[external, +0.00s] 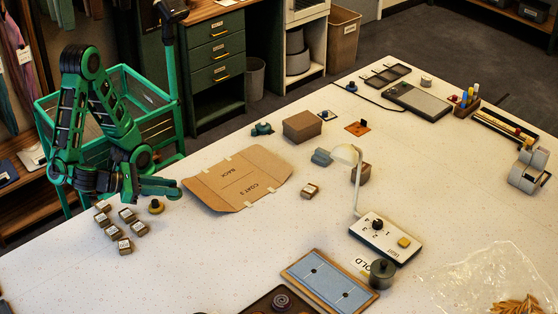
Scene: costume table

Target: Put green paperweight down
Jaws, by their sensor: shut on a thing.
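My gripper (160,189) is low over the left part of the table, with its fingers pointing right. It is shut on the green paperweight, whose outline I cannot separate from my green fingers at this size. I cannot tell whether the paperweight touches the table. A small yellow and black knobbed piece (155,207) stands on the table just below my gripper in the picture. A small teal-green thing (262,129) lies farther back, beyond the cardboard and well away from my gripper.
Several small labelled blocks (122,228) stand left of and below my gripper. A flat cardboard sheet (237,180) lies to its right. A lamp with a switch base (386,240) and a blue panel (330,283) are farther right. The table (215,250) is clear in front of the cardboard.

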